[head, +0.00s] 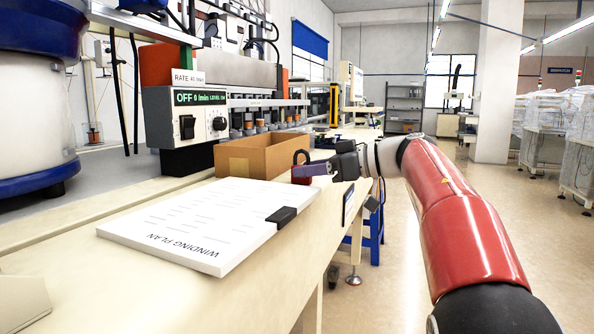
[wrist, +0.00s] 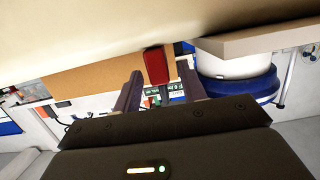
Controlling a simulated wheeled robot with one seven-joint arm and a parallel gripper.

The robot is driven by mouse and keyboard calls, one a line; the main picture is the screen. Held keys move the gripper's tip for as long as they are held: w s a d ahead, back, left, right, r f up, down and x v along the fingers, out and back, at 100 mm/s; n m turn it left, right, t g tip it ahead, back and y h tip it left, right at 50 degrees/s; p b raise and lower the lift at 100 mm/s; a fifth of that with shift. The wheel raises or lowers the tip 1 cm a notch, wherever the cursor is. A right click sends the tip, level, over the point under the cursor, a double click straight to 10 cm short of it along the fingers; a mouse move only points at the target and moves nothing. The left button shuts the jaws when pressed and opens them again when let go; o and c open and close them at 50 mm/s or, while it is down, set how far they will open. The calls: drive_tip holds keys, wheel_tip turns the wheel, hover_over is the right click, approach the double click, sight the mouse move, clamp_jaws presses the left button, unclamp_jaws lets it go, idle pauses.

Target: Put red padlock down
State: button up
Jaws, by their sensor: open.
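The red padlock (head: 301,180) stands upright on the bench top in the head view, its dark shackle up, near the box and the white board. My gripper (head: 316,169) reaches in from the right at its side, and a finger covers part of the padlock. In the wrist view, which is upside down, the red padlock (wrist: 155,66) shows between and just beyond the fingertips of my gripper (wrist: 159,80). The fingers are apart, with a visible gap on the right side of the padlock. Whether either finger touches it is hard to tell.
An open cardboard box (head: 262,156) stands just behind the padlock. A white "Winding Plan" board (head: 190,222) with a black clip lies in front, to the left. A feeder control box (head: 195,118) stands behind. The bench edge runs close on the right.

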drive_tip(key=v, duration=0.8)
drive_tip(key=shift+d+p, duration=0.15)
drive_tip(key=shift+p, duration=0.15)
